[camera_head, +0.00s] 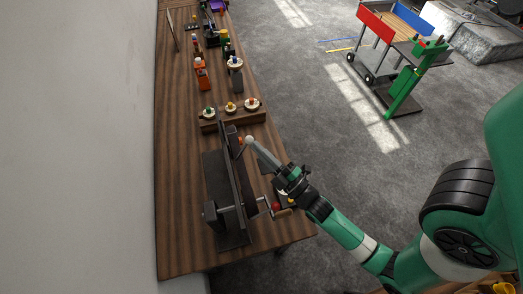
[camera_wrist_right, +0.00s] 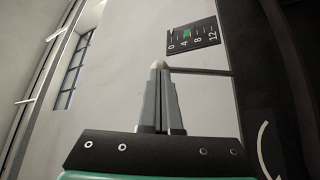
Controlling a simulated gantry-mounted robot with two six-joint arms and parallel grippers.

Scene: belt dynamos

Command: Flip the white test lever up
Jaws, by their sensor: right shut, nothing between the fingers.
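The white test lever shows as a pale round knob (camera_head: 249,139) on a thin rod at the far end of the dark belt dynamo (camera_head: 214,176). In the right wrist view the lever's knob (camera_wrist_right: 158,65) is at my fingertips, and its rod runs right to a dark panel. My right gripper (camera_head: 257,149) is shut with nothing between its fingers. In the wrist view its closed fingertips (camera_wrist_right: 160,72) overlap the knob's lower edge; I cannot tell whether they touch it. My left gripper is not in view.
A dark gauge (camera_wrist_right: 193,37) marked 0 to 12 has a short green bar. A crank with a red ball (camera_head: 276,206) lies near my right wrist. A wooden rack (camera_head: 235,119) with small coloured pieces stands behind the dynamo. The wall borders the bench (camera_head: 178,190) at left.

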